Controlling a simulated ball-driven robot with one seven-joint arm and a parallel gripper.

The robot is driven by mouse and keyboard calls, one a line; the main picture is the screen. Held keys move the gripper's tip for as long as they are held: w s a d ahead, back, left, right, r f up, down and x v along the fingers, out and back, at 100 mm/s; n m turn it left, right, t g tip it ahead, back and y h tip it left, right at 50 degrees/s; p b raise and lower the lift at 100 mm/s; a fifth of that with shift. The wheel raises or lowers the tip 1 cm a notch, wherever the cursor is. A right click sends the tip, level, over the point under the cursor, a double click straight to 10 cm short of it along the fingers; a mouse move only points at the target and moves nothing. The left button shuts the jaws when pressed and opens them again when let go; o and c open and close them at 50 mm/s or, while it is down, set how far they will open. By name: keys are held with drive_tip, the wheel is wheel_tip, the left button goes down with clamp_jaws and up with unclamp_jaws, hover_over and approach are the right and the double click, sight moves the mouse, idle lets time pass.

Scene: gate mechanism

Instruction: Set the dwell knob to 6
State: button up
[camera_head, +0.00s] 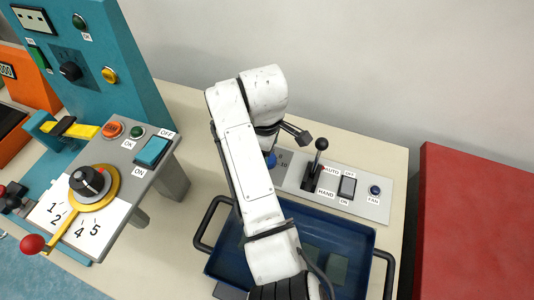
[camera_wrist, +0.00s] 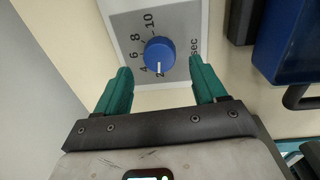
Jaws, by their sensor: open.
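The dwell knob (camera_wrist: 159,52) is a round blue knob on a light grey panel, with a dial reading 2, 4, 6, 8, 10 and "sec". Its white pointer line points at the 2. In the head view the knob (camera_head: 271,159) is mostly hidden behind my arm. My gripper (camera_wrist: 160,68) is open and empty, its two teal fingers apart on either side below the knob in the wrist view. The fingers do not appear to touch the knob.
Right of the knob, the panel (camera_head: 376,209) has a black AUTO/HAND lever (camera_head: 316,163), a rocker switch (camera_head: 347,187) and a small blue button (camera_head: 375,190). A blue tray (camera_head: 363,232) with black handles stands in front. A grey console (camera_head: 160,131) stands at left.

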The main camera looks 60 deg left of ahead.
drive_tip(key=shift+f, duration=1.75)
drive_tip(key=shift+c, duration=0.4)
drive_tip(key=c, duration=1)
drive_tip(key=shift+o, duration=0.2)
